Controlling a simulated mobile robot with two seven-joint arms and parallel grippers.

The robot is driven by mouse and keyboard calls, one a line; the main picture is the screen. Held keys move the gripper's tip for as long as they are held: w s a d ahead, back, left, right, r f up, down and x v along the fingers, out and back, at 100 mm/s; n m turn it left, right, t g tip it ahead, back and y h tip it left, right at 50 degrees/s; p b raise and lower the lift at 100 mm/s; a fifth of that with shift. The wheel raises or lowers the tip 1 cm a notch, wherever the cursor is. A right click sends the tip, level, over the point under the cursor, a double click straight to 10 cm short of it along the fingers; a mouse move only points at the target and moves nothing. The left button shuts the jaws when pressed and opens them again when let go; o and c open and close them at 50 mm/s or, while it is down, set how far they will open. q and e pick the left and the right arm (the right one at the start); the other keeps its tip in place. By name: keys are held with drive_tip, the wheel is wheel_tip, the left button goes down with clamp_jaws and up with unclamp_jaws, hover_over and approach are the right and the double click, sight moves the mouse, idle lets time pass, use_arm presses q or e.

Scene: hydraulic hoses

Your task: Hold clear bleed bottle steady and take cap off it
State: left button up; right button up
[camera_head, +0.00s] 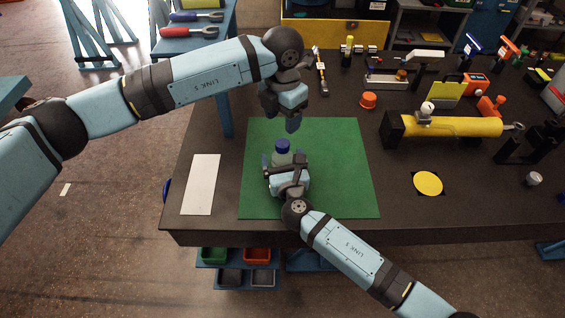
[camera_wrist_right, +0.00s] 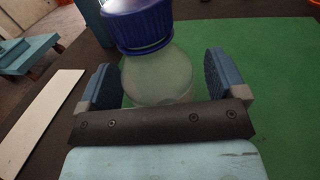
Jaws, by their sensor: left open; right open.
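The clear bleed bottle (camera_head: 281,158) stands upright on the green mat (camera_head: 340,170), with its blue cap (camera_head: 282,145) on top. In the right wrist view the bottle (camera_wrist_right: 160,78) and the ridged blue cap (camera_wrist_right: 140,27) are close up. My right gripper (camera_head: 284,164) is open at the bottle, with one finger on each side of it; gaps show between the fingers and the bottle in the right wrist view (camera_wrist_right: 165,82). The bottle's base is hidden behind the gripper's body. My left gripper (camera_head: 284,119) is above and beyond the bottle, open and empty.
A white sheet (camera_head: 201,184) lies left of the mat. To the right are a yellow cylinder (camera_head: 460,126) on black stands and a yellow disc (camera_head: 428,183). An orange cap-like part (camera_head: 368,100) and a hammer (camera_head: 321,72) lie behind. The mat's right half is clear.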

sight(283, 143)
clamp_jaws()
use_arm(q)
drive_tip(key=m, duration=1.4)
drive_tip(key=shift+m, duration=0.4)
drive_tip(key=m, duration=0.4)
drive_tip(key=shift+m, duration=0.3)
drive_tip(key=m, duration=1.1)
drive_tip(key=shift+m, duration=0.3)
drive_tip(key=shift+f+m, duration=0.3)
drive_tip(key=shift+f, duration=3.7)
